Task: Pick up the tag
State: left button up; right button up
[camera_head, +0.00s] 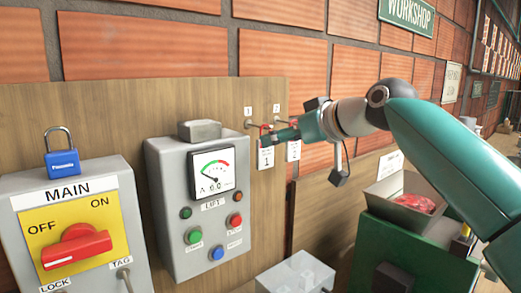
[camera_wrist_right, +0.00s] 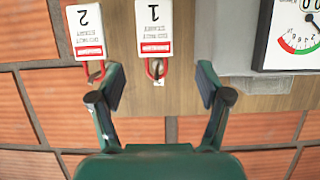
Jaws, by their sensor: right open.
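Two white tags with red tops hang by red loops on a wooden board. Tag 1 (camera_head: 265,158) is on the left and tag 2 (camera_head: 293,151) is on the right in the head view. The right wrist view shows tag 1 (camera_wrist_right: 154,30) and tag 2 (camera_wrist_right: 87,32) upside down. My right gripper (camera_wrist_right: 161,84) is open and empty. Its fingers point toward tag 1, with the red loop in line between them; tag 2 lies outside the left finger. In the head view my right gripper (camera_head: 273,138) partly covers the tags' upper ends. My left gripper is out of view.
The grey lift control box (camera_head: 170,215) with a gauge stands left of the tags. Further left is the main switch box (camera_head: 100,200) with a blue padlock (camera_head: 62,163) on top. A green machine (camera_head: 425,255) with a tray is at right.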

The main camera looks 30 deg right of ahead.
jog(key=x, duration=0.2)
jog(key=p+x, duration=0.1)
jog(key=x, duration=0.4)
jog(key=shift+d+f+p, duration=0.15)
jog(key=shift+d+p, duration=0.1)
jog(key=shift+p, duration=0.15)
jog(key=c, duration=1.1)
jog(key=shift+r+p, duration=0.3)
jog(key=shift+r, duration=0.05)
